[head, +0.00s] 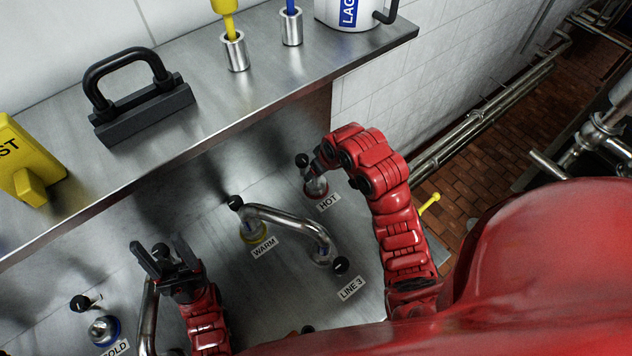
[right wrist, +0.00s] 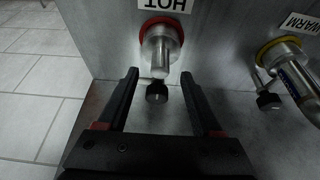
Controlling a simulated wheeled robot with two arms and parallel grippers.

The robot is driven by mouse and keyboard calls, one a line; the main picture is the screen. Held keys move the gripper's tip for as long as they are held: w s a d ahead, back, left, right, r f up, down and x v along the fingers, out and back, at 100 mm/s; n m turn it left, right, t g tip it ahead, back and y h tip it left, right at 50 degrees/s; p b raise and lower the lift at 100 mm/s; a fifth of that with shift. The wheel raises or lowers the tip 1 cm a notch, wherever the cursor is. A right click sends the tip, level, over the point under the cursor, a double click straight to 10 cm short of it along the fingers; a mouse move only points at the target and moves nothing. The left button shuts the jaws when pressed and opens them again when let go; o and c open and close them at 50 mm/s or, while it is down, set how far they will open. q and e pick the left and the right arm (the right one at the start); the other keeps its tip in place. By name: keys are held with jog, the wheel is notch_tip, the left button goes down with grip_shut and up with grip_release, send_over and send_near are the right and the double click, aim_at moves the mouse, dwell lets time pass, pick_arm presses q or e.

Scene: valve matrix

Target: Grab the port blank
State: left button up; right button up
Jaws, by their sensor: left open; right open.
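The port blank appears to be the short steel fitting on the red-ringed HOT port (head: 316,186); I cannot fully tell it from the port. In the right wrist view the steel fitting (right wrist: 160,57) sticks out of the red ring, with a black knob (right wrist: 157,93) below it. My right gripper (right wrist: 159,76) is open, its two fingers either side of the fitting and knob, with no contact visible. In the head view its arm partly hides the fitting. My left gripper (head: 163,254) is open and empty above the panel near the COLD port (head: 103,329).
A bent steel pipe (head: 290,217) joins the WARM and LINE 3 ports beside HOT. A steel shelf (head: 215,110) above holds a black handled block (head: 140,107), a yellow block (head: 28,170) and steel holders (head: 236,52). The floor at right lies below the panel edge.

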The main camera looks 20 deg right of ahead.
aim_at(316, 180)
jog(key=p+x, duration=0.2)
jog(key=x, duration=0.1)
jog(key=shift+s, duration=0.15)
jog(key=shift+f, duration=0.45)
grip_shut()
